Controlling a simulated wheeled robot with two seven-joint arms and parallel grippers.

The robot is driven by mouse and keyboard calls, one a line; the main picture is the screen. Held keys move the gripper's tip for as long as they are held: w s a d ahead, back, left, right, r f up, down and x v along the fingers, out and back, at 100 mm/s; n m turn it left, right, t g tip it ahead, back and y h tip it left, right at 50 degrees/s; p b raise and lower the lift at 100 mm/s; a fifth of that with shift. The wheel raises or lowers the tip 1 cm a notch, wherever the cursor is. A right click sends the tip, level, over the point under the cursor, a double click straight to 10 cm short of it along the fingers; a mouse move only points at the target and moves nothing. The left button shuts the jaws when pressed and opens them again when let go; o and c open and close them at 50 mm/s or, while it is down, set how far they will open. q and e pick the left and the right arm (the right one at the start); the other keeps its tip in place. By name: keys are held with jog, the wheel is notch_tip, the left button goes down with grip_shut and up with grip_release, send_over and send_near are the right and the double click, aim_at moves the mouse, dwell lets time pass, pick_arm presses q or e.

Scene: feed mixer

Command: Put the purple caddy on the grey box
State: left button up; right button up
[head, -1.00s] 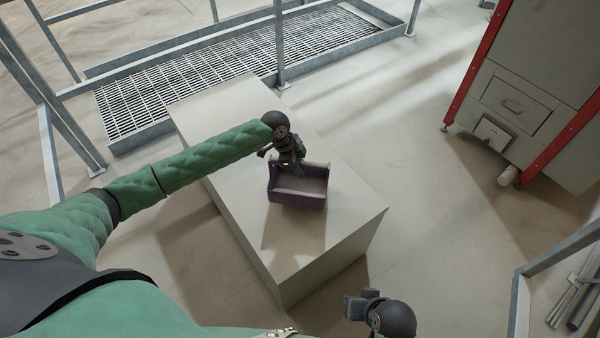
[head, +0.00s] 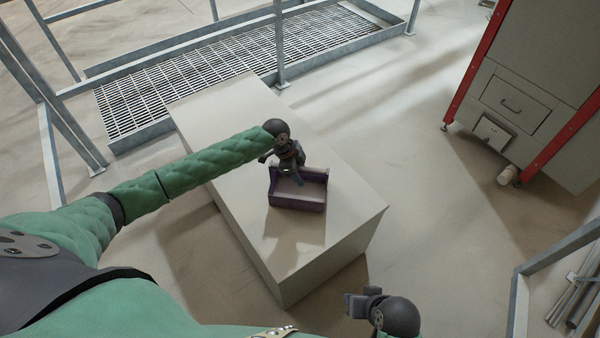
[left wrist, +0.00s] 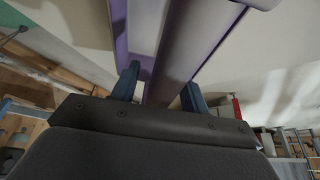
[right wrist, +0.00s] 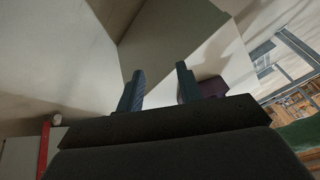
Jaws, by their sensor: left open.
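The purple caddy (head: 298,205) is upright on top of the grey box (head: 225,110), near the middle of its right half, and appears to rest on it. My left gripper (head: 291,176) is at the caddy's far side. In the left wrist view, its two fingers (left wrist: 160,88) are spread, with a part of the caddy (left wrist: 185,50) between them. Whether they touch it I cannot tell. My right gripper (head: 350,302) is in front of the box's near corner, apart from it. In the right wrist view, its fingers (right wrist: 160,87) are spread with nothing between them.
A metal grating platform (head: 190,85) with railing posts stands behind the box. A grey machine with red edges (head: 530,95) stands at the right. A metal rail frame (head: 555,250) is at the lower right. The floor between box and machine is clear.

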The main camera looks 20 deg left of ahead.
pick_arm(q)
jog(key=v, duration=1.1)
jog(key=shift+w+b, duration=0.1)
jog(key=shift+b, duration=0.3)
jog(key=shift+a+r, duration=0.2)
jog(key=shift+r, duration=0.3)
jog(key=s+d+f+n+t+h, duration=0.1)
jog(key=s+d+f+n, duration=0.2)
jog(key=s+d+f, duration=0.45)
jog(key=s+d+f+n+t+h, duration=0.15)
jog(key=s+d+f, duration=0.25)
jog(key=s+d, duration=0.65)
jog(key=s+f+n+t+y, duration=0.1)
jog(key=s+n+y, duration=0.2)
jog(key=s+n, duration=0.6)
jog(key=s+a, duration=0.1)
jog(key=s, duration=0.6)
jog(key=shift+f, duration=0.35)
pick_arm(e)
jog(key=f, duration=0.3)
jog(key=shift+w+a+f, duration=0.2)
jog(key=shift+w+f, duration=0.1)
pick_arm(q)
jog(key=shift+s, duration=0.1)
pick_arm(e)
jog(key=shift+w+r+t, duration=0.1)
jog(key=shift+w+t, duration=0.1)
jog(key=shift+t, duration=0.1)
jog(key=shift+s, duration=0.1)
